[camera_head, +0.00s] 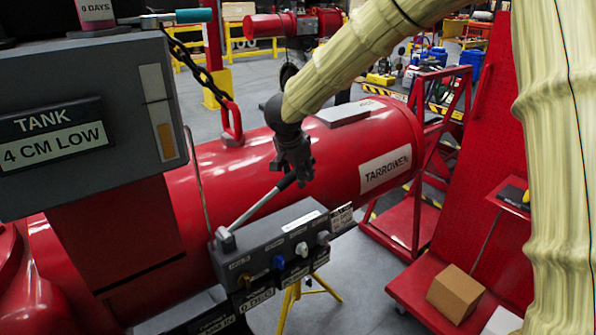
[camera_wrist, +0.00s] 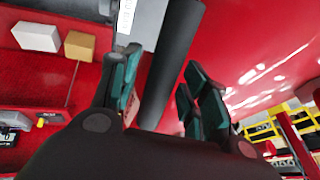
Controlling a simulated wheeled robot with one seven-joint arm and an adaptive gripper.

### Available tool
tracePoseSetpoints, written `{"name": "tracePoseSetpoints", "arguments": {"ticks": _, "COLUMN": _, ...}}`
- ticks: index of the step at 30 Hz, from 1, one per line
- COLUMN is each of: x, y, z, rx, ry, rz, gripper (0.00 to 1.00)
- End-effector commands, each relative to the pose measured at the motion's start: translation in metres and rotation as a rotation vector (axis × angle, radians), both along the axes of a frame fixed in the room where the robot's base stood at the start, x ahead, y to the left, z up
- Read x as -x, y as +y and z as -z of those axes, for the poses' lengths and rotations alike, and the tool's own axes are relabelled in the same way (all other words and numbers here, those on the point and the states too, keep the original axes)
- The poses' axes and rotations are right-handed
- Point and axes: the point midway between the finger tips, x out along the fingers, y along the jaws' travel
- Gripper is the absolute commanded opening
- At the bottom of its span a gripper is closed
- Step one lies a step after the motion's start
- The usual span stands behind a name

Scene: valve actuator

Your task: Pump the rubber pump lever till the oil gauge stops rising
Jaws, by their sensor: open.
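The pump lever (camera_head: 255,208) is a silver rod with a black rubber grip, rising to the right from the grey control box (camera_head: 285,240). My gripper (camera_head: 293,172) is at the top of the lever, over its rubber grip. In the wrist view, the black grip (camera_wrist: 174,62) runs between the two teal-padded fingers of my gripper (camera_wrist: 160,85). The fingers are open, with a gap visible on the right side of the grip. The oil gauge (camera_head: 163,135) is a tall window on the grey tank box, with amber in its lower part and pale above.
A sign (camera_head: 55,132) on the tank box reads "TANK 4 CM LOW". The red cylinder (camera_head: 340,150) lies behind the lever. Coloured knobs (camera_head: 278,262) are on the control box front. A red cart with a cardboard box (camera_head: 455,293) stands at right. A chain (camera_head: 195,70) hangs near the cylinder.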

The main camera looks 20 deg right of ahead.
Motion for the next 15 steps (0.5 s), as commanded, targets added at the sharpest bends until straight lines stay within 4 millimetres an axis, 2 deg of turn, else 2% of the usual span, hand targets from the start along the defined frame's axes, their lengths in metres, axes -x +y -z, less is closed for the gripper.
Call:
{"name": "tracePoseSetpoints", "arguments": {"ticks": 2, "x": 0.0000, "y": -0.0001, "z": -0.0001, "rx": 0.000, "ry": 0.000, "rz": 0.000, "gripper": 0.46}}
{"name": "tracePoseSetpoints", "arguments": {"ticks": 9, "x": 0.0001, "y": -0.0002, "z": -0.0002, "rx": 0.000, "ry": 0.000, "rz": 0.000, "gripper": 0.02}}
{"name": "tracePoseSetpoints", "arguments": {"ticks": 15, "x": 0.0000, "y": -0.0005, "z": -0.0003, "rx": -0.001, "ry": 0.000, "rz": 0.001, "gripper": 0.00}}
